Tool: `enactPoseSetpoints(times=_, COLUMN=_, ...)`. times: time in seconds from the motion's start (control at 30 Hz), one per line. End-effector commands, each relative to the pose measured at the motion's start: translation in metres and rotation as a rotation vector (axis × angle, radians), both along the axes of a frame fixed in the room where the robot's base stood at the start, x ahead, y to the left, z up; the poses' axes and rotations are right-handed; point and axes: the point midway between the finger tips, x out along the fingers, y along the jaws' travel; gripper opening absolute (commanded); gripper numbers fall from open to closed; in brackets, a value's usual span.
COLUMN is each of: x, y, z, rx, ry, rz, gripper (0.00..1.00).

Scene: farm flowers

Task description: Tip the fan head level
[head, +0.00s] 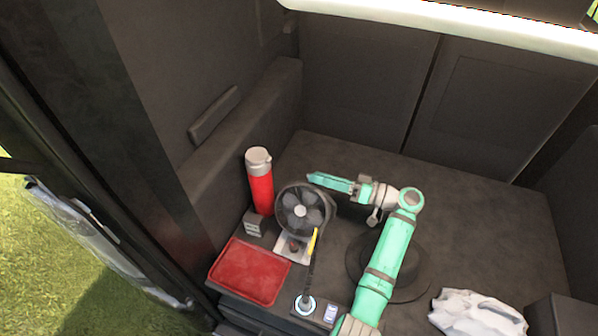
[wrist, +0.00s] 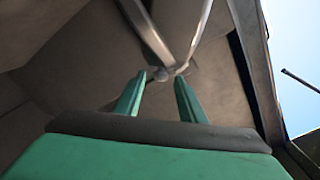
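The fan (head: 290,211) is black with a round caged head and a pale hub. It stands at the left of the dark surface, and its face shows toward the head camera, seemingly tilted upward. My gripper (head: 313,178) is just above and right of the fan head's upper edge in the head view; I cannot tell whether it touches. In the wrist view my gripper (wrist: 162,80) has its two green fingers apart, with nothing seen between them. The fan cannot be made out in the wrist view.
A red flask (head: 261,192) stands close left of the fan. A dark round object (head: 412,272) lies under my arm. White cloth (head: 478,313) lies at right; the back right surface is clear.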

Motion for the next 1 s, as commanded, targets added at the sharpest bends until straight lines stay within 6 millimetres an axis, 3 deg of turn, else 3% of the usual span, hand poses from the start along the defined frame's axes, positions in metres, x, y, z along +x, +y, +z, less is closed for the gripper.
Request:
enactPoseSetpoints(times=0.3, x=0.016, y=0.051, z=0.000, rx=0.000, ry=0.001, rz=0.001, gripper=0.37)
enactPoseSetpoints(times=0.6, x=0.022, y=0.073, z=0.000, rx=0.000, ry=0.001, rz=0.003, gripper=0.37)
enactPoseSetpoints(times=0.83, x=0.023, y=0.075, z=0.000, rx=0.000, ry=0.001, rz=0.004, gripper=0.37)
enactPoseSetpoints(times=0.87, x=0.023, y=0.074, z=0.000, rx=0.000, ry=0.000, rz=0.004, gripper=0.34)
enactPoseSetpoints(times=1.0, x=0.023, y=0.071, z=0.000, rx=0.000, ry=0.000, rz=0.000, gripper=0.01)
